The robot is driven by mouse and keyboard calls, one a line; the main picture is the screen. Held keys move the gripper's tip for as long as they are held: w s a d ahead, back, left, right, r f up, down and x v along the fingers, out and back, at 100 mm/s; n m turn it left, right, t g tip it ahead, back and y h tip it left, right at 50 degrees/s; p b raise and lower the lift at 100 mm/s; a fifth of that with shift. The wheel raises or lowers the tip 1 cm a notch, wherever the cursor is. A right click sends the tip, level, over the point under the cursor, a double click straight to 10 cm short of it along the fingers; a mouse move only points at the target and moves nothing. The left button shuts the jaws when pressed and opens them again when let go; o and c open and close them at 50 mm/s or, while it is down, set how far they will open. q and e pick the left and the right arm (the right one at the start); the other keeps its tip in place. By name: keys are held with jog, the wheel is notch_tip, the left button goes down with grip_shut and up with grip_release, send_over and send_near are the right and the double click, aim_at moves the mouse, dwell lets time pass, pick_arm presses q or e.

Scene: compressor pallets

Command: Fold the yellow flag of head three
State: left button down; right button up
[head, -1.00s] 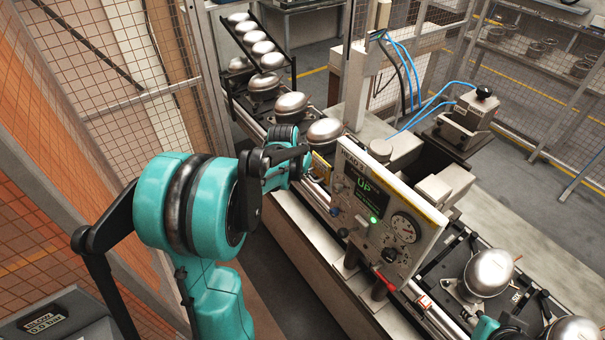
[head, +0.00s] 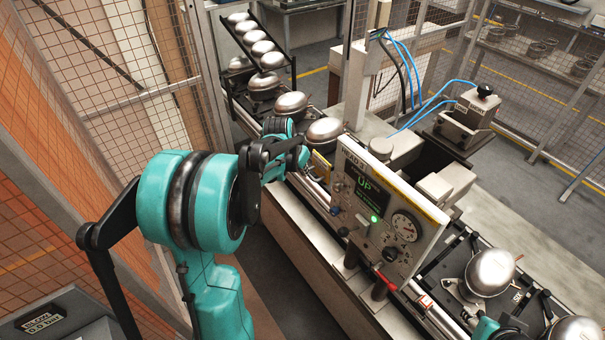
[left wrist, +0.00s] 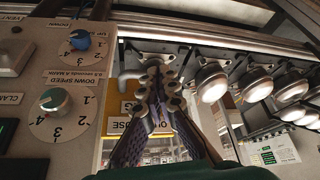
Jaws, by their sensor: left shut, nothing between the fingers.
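The head three panel (head: 385,205) stands at the line, its screen reading UP and a green light lit. The yellow flag (head: 321,165) shows as a small yellow patch at the panel's left side, partly behind my left wrist. In the left wrist view the yellow flag (left wrist: 128,108) carries black lettering, partly covered by my fingers. My left gripper (left wrist: 161,74) is shut and empty, its tips in front of the flag by a grey bent rod (left wrist: 128,78). I cannot tell whether they touch. My right gripper (head: 515,325) is partly visible at the lower right edge; its fingers are unclear.
Dials (left wrist: 62,112) and a blue knob sit close left of my left fingers. Several domed compressors (head: 291,104) stand along the line behind. A red-handled lever (head: 384,280) sticks out below the panel. Mesh fencing (head: 70,80) bounds the left side.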

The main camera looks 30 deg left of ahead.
aim_at(319, 156)
pick_arm(q)
jog(key=shift+w, duration=0.1)
jog(key=w+m+h+b, duration=0.1)
jog(key=w+m, duration=0.1)
jog(key=m, duration=0.1)
jog(key=w+m+g+h+b, duration=0.1)
jog(key=w+m, duration=0.2)
jog(key=m, duration=0.1)
jog(key=w+d+m+g+h+b, duration=0.1)
jog(key=w+m+h, duration=0.1)
jog(key=w+m, duration=0.1)
jog(key=shift+w+m, duration=0.1)
jog(key=shift+m, duration=0.4)
jog(key=shift+w+d+m+g+h+b, duration=0.3)
jog(key=shift+w+d+m+g+b, duration=0.25)
jog(key=shift+w+d+m, duration=0.9)
jog(key=shift+d, duration=0.15)
